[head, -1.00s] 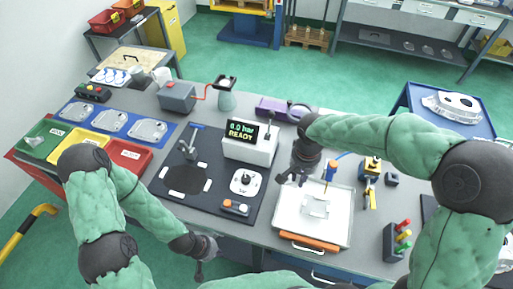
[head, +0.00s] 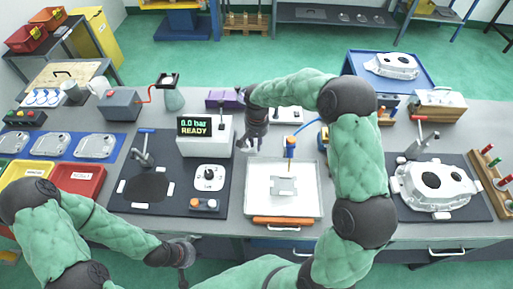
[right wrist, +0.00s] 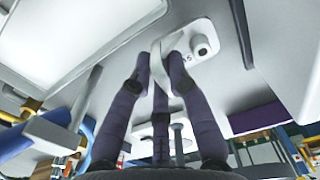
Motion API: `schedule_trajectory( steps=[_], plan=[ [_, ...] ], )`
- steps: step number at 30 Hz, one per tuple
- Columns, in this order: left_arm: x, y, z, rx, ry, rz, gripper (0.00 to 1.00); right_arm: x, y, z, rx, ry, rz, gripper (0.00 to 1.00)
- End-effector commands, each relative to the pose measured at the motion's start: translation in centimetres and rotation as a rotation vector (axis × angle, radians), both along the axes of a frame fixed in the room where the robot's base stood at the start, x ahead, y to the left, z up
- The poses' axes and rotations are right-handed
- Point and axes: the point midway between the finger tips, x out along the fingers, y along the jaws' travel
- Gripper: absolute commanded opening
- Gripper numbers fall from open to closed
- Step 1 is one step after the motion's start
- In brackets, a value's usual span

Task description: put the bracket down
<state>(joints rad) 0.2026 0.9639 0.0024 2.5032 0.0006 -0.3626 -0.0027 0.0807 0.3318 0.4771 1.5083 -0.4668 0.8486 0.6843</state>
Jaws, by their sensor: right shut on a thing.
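My right gripper (head: 250,146) is over the bench, between the display box and the white tray (head: 252,206), with its fingers pointing down. In the right wrist view its dark fingers (right wrist: 160,75) are shut on a pale grey piece with a round boss, which I take for the bracket (right wrist: 197,47). A light, flat, squarish piece (head: 284,187) lies in the white tray. My left gripper (head: 184,256) hangs low at the bench's front edge; its fingers are too small to read.
The display box (head: 205,146) reads "0.0 bar READY". A blue and orange tool (head: 290,148) stands upright at the tray's back. A black mat (head: 160,215) with a clamp is on the left. A large casting (head: 435,187) sits in a fixture on the right.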

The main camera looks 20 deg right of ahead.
Motion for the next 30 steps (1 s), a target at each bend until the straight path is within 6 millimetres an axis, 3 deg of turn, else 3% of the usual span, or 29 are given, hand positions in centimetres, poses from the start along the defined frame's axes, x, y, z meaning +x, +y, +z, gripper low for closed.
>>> schedule_trajectory(
  steps=[10,23,24,30],
  plan=[
    [0.0,0.0,-1.0,0.0,0.0,0.0,0.0,0.5,-0.2,-3.6,0.001,0.002,-0.002,0.0],
    [0.0,0.0,-1.3,0.0,0.0,0.0,0.0,0.5,-0.2,-4.1,0.0,0.0,-0.001,0.0],
    [0.0,0.0,-1.2,0.0,0.0,0.0,0.0,0.5,-0.2,-4.0,0.0,0.001,-0.001,0.29],
    [0.0,0.0,-1.2,0.0,0.0,0.0,0.0,0.5,-0.2,-4.0,0.0,0.001,-0.001,0.29]
  ],
)
